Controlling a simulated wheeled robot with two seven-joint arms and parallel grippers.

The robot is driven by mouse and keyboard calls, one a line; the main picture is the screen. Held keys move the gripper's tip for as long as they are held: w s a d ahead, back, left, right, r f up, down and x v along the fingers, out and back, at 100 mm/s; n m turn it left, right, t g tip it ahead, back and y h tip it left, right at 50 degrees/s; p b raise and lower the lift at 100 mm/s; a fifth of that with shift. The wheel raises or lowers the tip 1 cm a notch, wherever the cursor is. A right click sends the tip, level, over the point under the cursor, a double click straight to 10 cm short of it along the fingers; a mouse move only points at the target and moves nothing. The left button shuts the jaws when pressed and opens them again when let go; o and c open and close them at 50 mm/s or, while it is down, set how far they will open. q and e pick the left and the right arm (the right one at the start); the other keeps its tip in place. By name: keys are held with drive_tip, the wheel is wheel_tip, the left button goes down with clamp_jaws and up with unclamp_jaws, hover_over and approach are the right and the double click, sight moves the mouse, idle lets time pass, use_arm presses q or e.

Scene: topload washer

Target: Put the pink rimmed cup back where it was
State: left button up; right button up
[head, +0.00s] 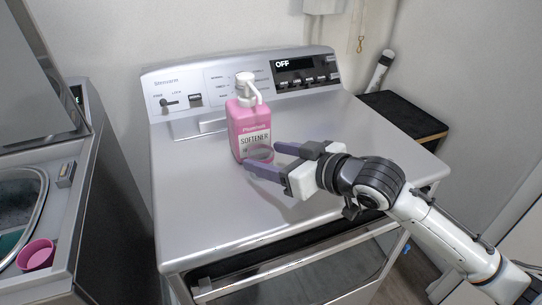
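My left gripper is not in view.
The silver machine top (205,205) is clear around the bottle. Its control panel (303,70) at the back reads OFF. The open topload washer (62,215) is at left. A dark stand (405,115) is at right.

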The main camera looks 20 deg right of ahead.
drive_tip(key=shift+r, duration=0.2)
drive_tip(key=v, duration=0.9)
drive_tip(key=shift+s+f+b, duration=0.1)
drive_tip(key=shift+s+b, duration=0.2)
drive_tip(key=shift+b, duration=0.05)
drive_tip(key=shift+p+v, duration=1.1)
drive_tip(key=shift+v, duration=0.2)
drive_tip(key=shift+w, duration=0.1)
